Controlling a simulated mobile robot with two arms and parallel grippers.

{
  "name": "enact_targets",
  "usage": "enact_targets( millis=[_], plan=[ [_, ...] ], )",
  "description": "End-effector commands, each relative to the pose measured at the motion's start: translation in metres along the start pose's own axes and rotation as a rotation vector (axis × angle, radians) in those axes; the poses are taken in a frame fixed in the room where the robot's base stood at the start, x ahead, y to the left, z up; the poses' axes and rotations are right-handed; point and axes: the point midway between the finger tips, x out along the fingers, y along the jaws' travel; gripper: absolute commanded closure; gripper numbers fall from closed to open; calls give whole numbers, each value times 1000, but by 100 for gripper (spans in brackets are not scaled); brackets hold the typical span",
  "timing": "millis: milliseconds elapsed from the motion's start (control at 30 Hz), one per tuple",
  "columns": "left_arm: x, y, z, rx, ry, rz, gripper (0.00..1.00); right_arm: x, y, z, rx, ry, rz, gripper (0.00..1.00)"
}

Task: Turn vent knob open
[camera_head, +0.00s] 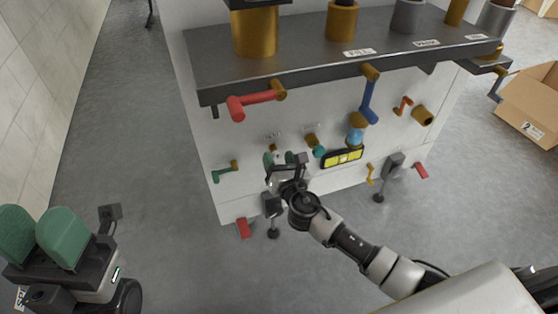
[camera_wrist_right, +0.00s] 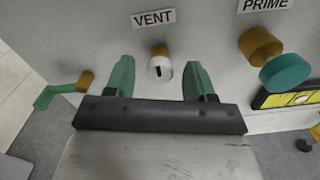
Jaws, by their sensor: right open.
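The vent knob is a short brass knob with a white face and dark mark (camera_wrist_right: 160,66), under the VENT label on the white panel. In the head view its brass part (camera_head: 273,147) shows just above my right gripper. My right gripper (camera_head: 279,158) is open and faces the panel. In the wrist view its two green fingers (camera_wrist_right: 161,78) stand on either side of the knob, with a visible gap on both sides. My left gripper (camera_head: 38,232) is at the lower left of the head view, its green fingers apart and empty, far from the panel.
A teal-tipped knob under PRIME (camera_wrist_right: 285,72) is right of the vent knob. A green-handled valve (camera_head: 224,172) is at its left. A red lever (camera_head: 252,103) and a dark shelf (camera_head: 300,62) are above. A yellow gauge (camera_head: 343,157) is to the right. Open floor (camera_head: 150,220) lies left.

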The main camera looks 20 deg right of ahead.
Motion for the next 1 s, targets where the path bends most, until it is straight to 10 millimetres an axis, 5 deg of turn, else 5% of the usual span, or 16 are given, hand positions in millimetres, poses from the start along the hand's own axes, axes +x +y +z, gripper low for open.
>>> enact_targets(
  millis=[200, 500, 1000],
  plan=[
    [0, 0, 0, 1, 2, 1, 57, 0, 0, 0, 1, 0, 0, 49],
    [0, 0, 0, 1, 0, 8, 57, 0, 0, 0, 1, 0, 0, 95],
    [-4, 0, 1, 0, -6, 9, 57, 0, -1, 0, 141, -1, -1, 95]
  ],
)
